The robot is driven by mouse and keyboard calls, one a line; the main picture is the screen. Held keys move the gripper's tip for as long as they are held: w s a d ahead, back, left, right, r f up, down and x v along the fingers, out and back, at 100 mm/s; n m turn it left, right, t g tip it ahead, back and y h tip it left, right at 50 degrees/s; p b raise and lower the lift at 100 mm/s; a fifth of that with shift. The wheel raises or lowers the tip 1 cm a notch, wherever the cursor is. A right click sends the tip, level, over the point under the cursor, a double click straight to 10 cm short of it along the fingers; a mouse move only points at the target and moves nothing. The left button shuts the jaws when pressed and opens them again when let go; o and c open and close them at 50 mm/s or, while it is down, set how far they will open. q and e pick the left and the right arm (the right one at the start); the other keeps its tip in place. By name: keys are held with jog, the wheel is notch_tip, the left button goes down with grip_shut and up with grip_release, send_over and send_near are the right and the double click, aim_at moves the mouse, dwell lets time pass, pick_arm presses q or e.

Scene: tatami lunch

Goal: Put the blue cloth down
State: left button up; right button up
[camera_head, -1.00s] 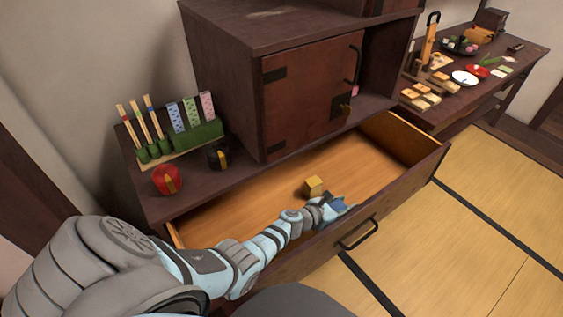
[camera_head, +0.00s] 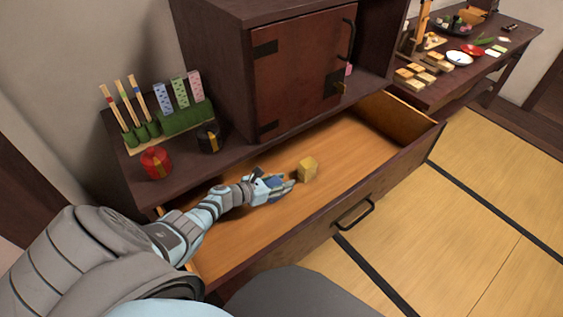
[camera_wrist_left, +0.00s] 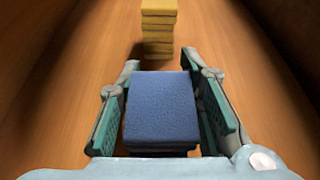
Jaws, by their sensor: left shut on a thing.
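The blue cloth (camera_wrist_left: 160,108) is a folded, block-like bundle between the two fingers of my left gripper (camera_wrist_left: 163,72) in the left wrist view. The gripper is shut on it. In the head view my left gripper (camera_head: 284,187) is inside the open drawer (camera_head: 355,140), low over its wooden floor, with a bit of the blue cloth (camera_head: 273,182) showing. I cannot tell whether the cloth touches the drawer floor. My right gripper is not in view.
A small yellow stack (camera_head: 308,169) stands in the drawer just beyond the left fingertips; it also shows ahead in the wrist view (camera_wrist_left: 158,28). The drawer's right part is clear. A red container (camera_head: 156,163) and black container (camera_head: 208,138) stand on the cabinet ledge.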

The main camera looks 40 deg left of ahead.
aim_at(270, 185)
pick_arm(q)
jog(key=shift+r, duration=0.1)
jog(key=o, duration=0.7)
jog(key=shift+f, duration=0.25)
jog(key=o, duration=0.5)
jog(key=shift+c, duration=0.2)
jog(key=shift+r, duration=0.1)
jog(key=shift+s+r+p, duration=0.1)
jog(key=shift+r+p, duration=0.2)
jog(key=shift+r, duration=0.05)
jog(key=p+v, duration=0.3)
jog(key=v, duration=0.4)
jog(key=shift+s+a, duration=0.1)
jog(key=shift+s, duration=0.05)
